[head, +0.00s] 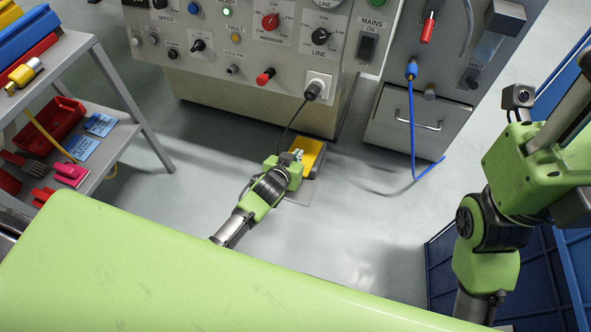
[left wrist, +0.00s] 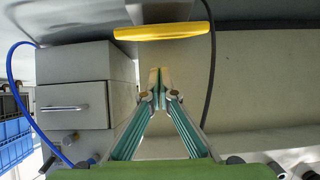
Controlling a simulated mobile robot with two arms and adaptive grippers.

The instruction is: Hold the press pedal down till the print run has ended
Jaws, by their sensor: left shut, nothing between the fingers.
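The yellow press pedal (head: 311,152) sits on a grey base plate on the floor, at the foot of the control cabinet. My left gripper (head: 298,157) is low by the pedal's left side and covers part of it in the head view. In the left wrist view its fingers (left wrist: 154,76) are shut and empty. There the pedal (left wrist: 160,31) shows as a yellow strip past the fingertips, with a visible gap in the picture. I see no finger resting on it. My right arm stands at the right of the head view; its fingers are out of frame.
The grey control cabinet (head: 235,85) with knobs and lamps stands behind the pedal; a black cable hangs from it beside the pedal. A drawer unit (head: 415,130) with a blue hose is right of it. A shelf (head: 110,140) stands left, blue crates at lower right.

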